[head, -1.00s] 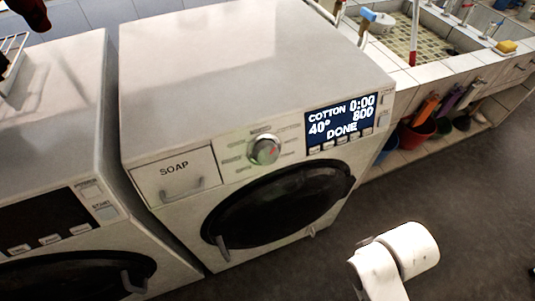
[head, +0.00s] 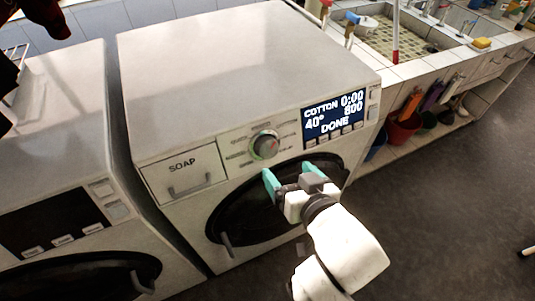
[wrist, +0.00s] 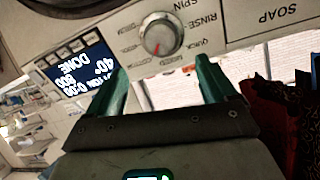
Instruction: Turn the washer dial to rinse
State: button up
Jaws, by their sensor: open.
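The washer dial (head: 265,145) is a round silver knob with a green-tinged rim on the white washer's front panel (head: 232,148). It also shows in the wrist view (wrist: 161,34), where its red mark points down. That view is turned over, and the labels SPIN, RINSE and QUICK stand to the dial's right. The display (head: 334,116) reads COTTON, 40°, 0:00, 800, DONE. My gripper (head: 289,169) is open and empty, its green fingers in front of the washer just below and right of the dial. In the wrist view the fingers (wrist: 161,66) sit apart, with the dial beyond them.
The soap drawer (head: 186,173) is left of the dial. The round door (head: 235,205) lies below, partly behind my gripper, with a protruding handle (head: 227,245). A second washer (head: 52,150) stands at the left. A tiled sink (head: 395,40) is at the upper right. Bare floor lies right.

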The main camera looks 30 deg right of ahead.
aim_at(269, 150)
jog(key=p+x, duration=0.1)
jog(key=x, duration=0.9)
jog(key=shift+w+a+f, duration=0.1)
jog(key=shift+w+f, duration=0.05)
jog(key=shift+w, duration=0.15)
jog(key=shift+c, duration=0.5)
jog(key=c, duration=1)
jog(key=shift+o, duration=0.2)
